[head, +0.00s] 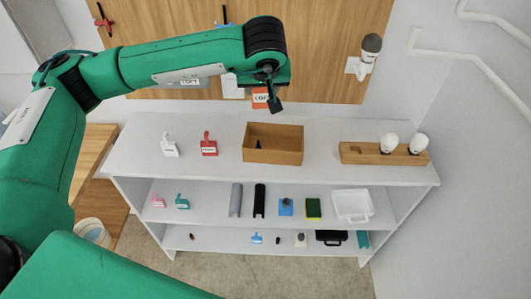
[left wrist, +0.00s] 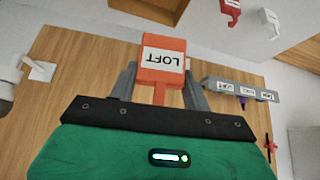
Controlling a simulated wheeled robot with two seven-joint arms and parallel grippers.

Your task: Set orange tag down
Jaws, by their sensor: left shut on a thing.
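The orange tag (head: 260,97) hangs below my left gripper (head: 266,82), in front of the wooden board and above the back of the white shelf unit's top. In the left wrist view the orange tag (left wrist: 163,58) has a white label reading LOFT. The fingers of my left gripper (left wrist: 160,92) are shut on its narrow stem. A grey rack (left wrist: 240,90) with several white labels is fixed on the board; in the head view my arm partly hides it. My right gripper is not in view.
On the shelf unit's top (head: 325,133) stand a white tag (head: 169,146), a red tag (head: 208,146), an open wooden box (head: 273,157) and a wooden block (head: 350,155) with white bulbs. The lower shelves hold several small things. Bare top surface shows between the red tag and box.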

